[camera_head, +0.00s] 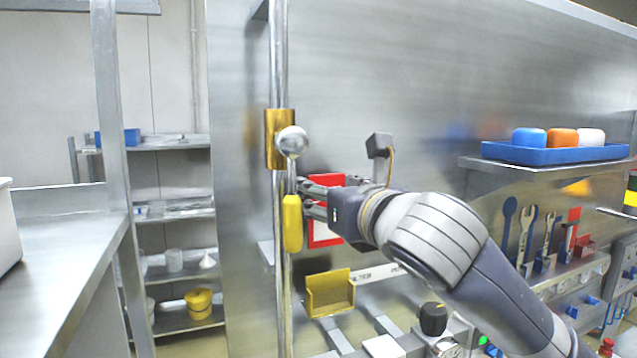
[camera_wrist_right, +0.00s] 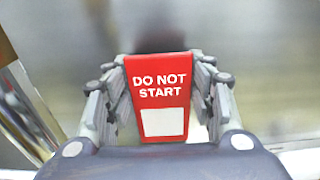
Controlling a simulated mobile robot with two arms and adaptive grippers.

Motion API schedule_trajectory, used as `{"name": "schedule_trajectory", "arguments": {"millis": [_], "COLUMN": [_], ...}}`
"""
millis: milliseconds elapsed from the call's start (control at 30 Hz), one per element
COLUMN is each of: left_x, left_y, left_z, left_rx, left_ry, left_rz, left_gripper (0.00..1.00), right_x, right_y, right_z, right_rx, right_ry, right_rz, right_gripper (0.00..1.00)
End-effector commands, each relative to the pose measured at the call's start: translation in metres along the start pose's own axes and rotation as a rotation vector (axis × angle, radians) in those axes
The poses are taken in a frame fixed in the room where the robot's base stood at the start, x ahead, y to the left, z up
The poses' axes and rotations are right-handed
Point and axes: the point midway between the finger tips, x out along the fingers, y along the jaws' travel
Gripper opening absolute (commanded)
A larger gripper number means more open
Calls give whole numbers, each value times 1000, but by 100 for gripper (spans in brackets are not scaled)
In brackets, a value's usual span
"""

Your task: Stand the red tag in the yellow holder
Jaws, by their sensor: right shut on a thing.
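The red tag (camera_head: 326,236) is in the head view, partly hidden behind my right gripper (camera_head: 311,196). In the right wrist view the red tag (camera_wrist_right: 160,73) reads "DO NOT START" above a white patch. It is held upright between the two fingers of my right gripper (camera_wrist_right: 160,95), which is shut on it. The yellow holder (camera_head: 330,293) is an open box below the tag, apart from it, in front of the panel marked "LTER". My left gripper is not in view.
A vertical metal rail (camera_head: 280,80) with a ball-ended lever and yellow handle (camera_head: 292,223) stands just left of the gripper. A black knob (camera_head: 433,318) is right of the holder. A blue tray (camera_head: 555,153) sits on the right shelf, with hanging tools below.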

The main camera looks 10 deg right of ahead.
Motion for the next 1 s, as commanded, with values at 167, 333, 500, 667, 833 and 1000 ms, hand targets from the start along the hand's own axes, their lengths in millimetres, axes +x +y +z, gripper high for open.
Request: {"name": "schedule_trajectory", "arguments": {"millis": [167, 333, 500, 667, 833, 1000], "left_x": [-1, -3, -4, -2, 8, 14], "left_y": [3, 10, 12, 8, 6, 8], "left_z": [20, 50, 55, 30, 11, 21], "left_rx": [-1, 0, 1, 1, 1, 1], "left_ry": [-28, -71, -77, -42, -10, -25], "left_rz": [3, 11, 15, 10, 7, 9], "left_gripper": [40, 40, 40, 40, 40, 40], "right_x": [0, 1, 2, 2, 2, 3], "right_y": [0, 0, 0, 0, 0, 0], "right_z": [-9, -21, -33, -44, -57, -70], "right_rx": [0, 1, 0, 1, 0, -1], "right_ry": [0, 0, 0, 1, -3, -2], "right_rz": [0, 0, 1, 0, -1, 0], "right_gripper": [32, 32, 32, 32, 32, 32]}}
